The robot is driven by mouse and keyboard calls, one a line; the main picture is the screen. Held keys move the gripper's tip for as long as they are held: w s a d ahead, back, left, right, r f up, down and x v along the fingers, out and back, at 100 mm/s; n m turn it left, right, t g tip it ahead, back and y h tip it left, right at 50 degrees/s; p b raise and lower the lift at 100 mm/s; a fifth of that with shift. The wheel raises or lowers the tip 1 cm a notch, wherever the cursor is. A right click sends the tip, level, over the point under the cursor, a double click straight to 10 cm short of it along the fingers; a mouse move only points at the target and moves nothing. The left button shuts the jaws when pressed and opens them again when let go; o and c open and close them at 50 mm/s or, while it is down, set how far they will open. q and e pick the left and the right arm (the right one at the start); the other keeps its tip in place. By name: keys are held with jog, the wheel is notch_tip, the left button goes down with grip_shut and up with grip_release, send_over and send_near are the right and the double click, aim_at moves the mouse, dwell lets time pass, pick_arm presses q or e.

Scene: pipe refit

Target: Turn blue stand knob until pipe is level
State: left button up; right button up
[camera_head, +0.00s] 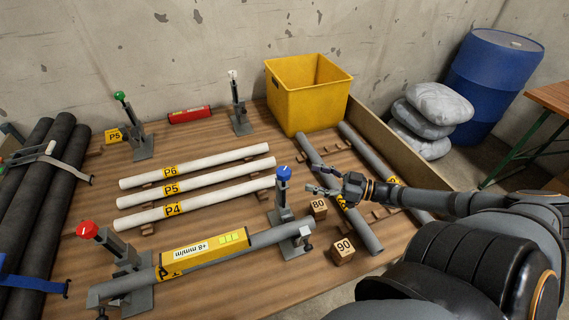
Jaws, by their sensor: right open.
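The blue knob (284,173) tops the right-hand stand (290,229). A red knob (87,229) tops the left-hand stand (129,274). A grey pipe (267,238) lies across both stands. A yellow level (203,255) marked "+8 mm/m" sits on the pipe; its vial is too small to read surely. My right gripper (313,178) is open and empty, just right of the blue knob and apart from it, its fingers pointing left. My left gripper is not in view.
White pipes (193,178) labelled P4, P5 and P6 lie behind. Wooden blocks marked 80 (318,209) and 90 (343,250) stand near the blue-knob stand. A yellow bin (306,95) is at the back. Grey pipes (362,229) lie under my right arm. Dark pipes (37,215) are bundled left.

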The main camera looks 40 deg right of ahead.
aim_at(283, 171)
jog(key=b+x, duration=0.7)
jog(key=x, duration=0.2)
jog(key=shift+w+a+f+b, duration=0.1)
jog(key=shift+a+f+b, duration=0.1)
jog(key=shift+a+b, duration=0.1)
jog(key=shift+w+a+r, duration=0.2)
jog(key=shift+w+r, duration=0.05)
jog(key=shift+w, duration=0.1)
